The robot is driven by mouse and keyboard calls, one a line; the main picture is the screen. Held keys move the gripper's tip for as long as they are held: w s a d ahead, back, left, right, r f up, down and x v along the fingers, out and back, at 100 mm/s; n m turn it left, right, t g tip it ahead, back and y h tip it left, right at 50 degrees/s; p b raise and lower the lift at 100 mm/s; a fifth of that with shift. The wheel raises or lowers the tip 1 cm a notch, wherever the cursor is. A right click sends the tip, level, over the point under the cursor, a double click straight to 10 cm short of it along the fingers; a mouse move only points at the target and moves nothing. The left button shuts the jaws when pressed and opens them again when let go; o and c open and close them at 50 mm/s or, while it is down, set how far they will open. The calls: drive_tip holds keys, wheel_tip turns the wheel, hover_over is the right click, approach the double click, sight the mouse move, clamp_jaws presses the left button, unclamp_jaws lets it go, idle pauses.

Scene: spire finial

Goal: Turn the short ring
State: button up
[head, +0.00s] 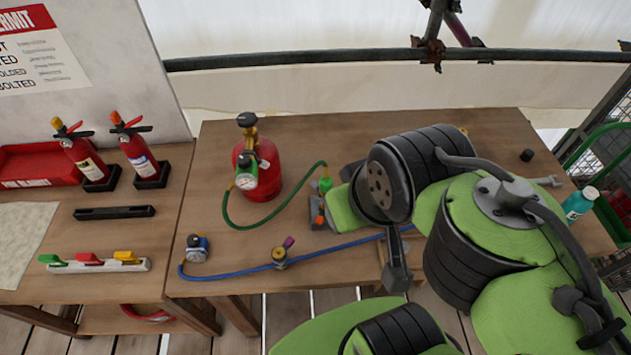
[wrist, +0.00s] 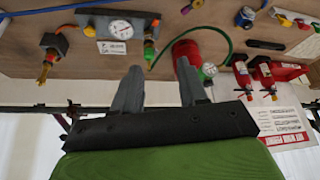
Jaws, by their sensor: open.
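No part that I can surely name as the short ring stands out; my arm hides much of the table in the head view. The red gas cylinder (head: 256,168) stands on the table with a valve on top and a green-rimmed gauge (head: 246,180). A green hose (head: 285,213) runs from it to a green fitting (head: 326,183). In the wrist view, my gripper (wrist: 158,82) is open and empty, its two grey fingers pointing towards the table. Beyond the fingers are a white gauge (wrist: 120,28), a green fitting (wrist: 149,48) and the red cylinder (wrist: 187,50).
Two fire extinguishers (head: 135,150) stand left. A teal bottle (head: 579,205) stands right. The table between the blue gauge and cylinder is mostly clear.

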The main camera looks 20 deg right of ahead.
drive_tip(key=w+d+n+g+b, duration=0.1)
drive_tip(key=w+n+g+b, duration=0.15)
drive_tip(key=w, duration=1.05)
drive_tip(key=n+g+b, duration=0.2)
drive_tip(key=g, duration=0.1)
approach(314, 183)
wheel_tip(314, 183, down, 8)
drive_tip(key=b, duration=0.6)
drive_tip(key=shift+s, duration=0.1)
clamp_jaws()
